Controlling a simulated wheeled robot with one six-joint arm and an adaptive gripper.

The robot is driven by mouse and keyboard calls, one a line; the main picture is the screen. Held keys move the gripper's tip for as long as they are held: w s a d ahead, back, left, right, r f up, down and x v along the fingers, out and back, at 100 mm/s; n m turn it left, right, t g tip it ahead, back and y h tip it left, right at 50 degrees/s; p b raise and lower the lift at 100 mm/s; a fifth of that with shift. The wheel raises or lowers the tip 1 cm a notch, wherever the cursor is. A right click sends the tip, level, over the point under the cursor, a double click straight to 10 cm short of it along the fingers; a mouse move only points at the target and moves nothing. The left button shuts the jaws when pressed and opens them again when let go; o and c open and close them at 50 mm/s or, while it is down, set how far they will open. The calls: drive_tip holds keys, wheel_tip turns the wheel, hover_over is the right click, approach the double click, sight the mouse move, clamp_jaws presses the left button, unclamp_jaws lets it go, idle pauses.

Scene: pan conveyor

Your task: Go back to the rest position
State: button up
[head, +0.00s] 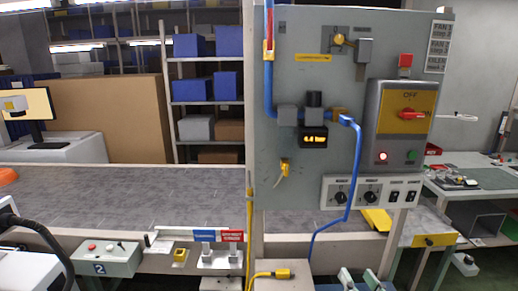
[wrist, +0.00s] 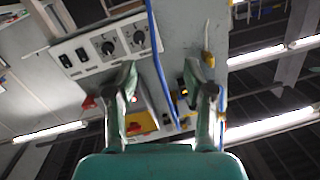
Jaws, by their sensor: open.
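My gripper (wrist: 160,80) shows in the wrist view with its two green fingers spread apart and nothing held between them. Behind the fingers is the grey control panel (wrist: 60,105), seen tilted, with a knob plate (wrist: 105,45) and a blue hose (wrist: 155,50). The hose passes behind the gap between the fingers; its distance is hard to judge. In the head view the green fingertips of my gripper (head: 359,280) show at the bottom edge, below the control panel (head: 330,75). The rest of the gripper is out of that frame.
The panel carries a yellow switch box with a red handle (head: 412,114), a lit red lamp and a blue hose (head: 355,170). A grey conveyor (head: 120,185) runs behind it. A button box (head: 105,260) stands at lower left. A side table (head: 475,180) stands at right.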

drive_tip(key=s+a+f+g+h, duration=0.1)
drive_tip(key=s+f+h, duration=0.1)
drive_tip(key=s+f, duration=1.6)
drive_tip(key=s+a+n+g, duration=0.1)
drive_tip(key=s, duration=2.1)
drive_tip(key=shift+s+a+f+n, duration=0.25)
drive_tip(key=shift+a+f+n, duration=0.05)
drive_tip(key=shift+a, duration=0.05)
idle(0.6)
